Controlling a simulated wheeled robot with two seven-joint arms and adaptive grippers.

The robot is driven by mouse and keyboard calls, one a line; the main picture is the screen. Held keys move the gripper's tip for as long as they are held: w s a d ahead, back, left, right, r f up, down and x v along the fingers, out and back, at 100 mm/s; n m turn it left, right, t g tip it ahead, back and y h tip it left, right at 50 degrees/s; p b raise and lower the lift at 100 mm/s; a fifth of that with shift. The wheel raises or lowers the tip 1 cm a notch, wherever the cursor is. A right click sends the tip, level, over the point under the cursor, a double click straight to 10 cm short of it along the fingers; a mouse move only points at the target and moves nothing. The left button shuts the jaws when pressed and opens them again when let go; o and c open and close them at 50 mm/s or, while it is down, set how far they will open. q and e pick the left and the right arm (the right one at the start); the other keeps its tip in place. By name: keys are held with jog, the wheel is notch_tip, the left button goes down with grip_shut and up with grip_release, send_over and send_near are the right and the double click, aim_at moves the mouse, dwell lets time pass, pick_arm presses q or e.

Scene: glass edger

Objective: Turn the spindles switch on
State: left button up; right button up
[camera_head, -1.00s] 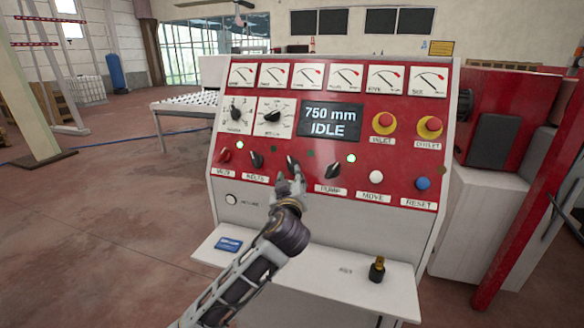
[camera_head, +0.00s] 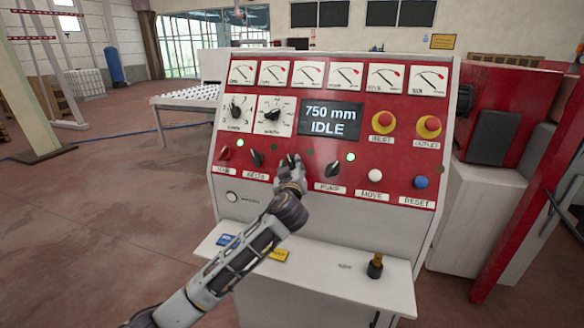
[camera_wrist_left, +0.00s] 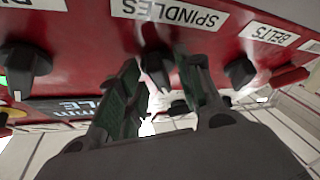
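The spindles switch is a black knob (camera_wrist_left: 154,66) beside its white SPINDLES label (camera_wrist_left: 172,12) in the left wrist view, which shows the panel upside down. In the head view my left gripper (camera_head: 291,168) is at this switch and hides most of it and its label. In the left wrist view my left gripper (camera_wrist_left: 162,88) is open, with one finger on each side of the knob. Small gaps seem to remain between knob and fingers; contact is unclear. The small lamp (camera_head: 310,152) right of the switch is dark. My right gripper is out of view.
The belts knob (camera_head: 256,158) and pump knob (camera_head: 332,169) flank the switch closely. The display (camera_head: 331,119) reads 750 mm IDLE. Red inlet and outlet stop buttons (camera_head: 429,126) sit at upper right. A shelf (camera_head: 335,262) with cards and a key-like part (camera_head: 375,266) juts out below.

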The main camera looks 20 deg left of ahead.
pick_arm(q)
jog(key=c, duration=0.7)
jog(key=shift+s+r, duration=0.1)
jog(key=shift+c, duration=0.3)
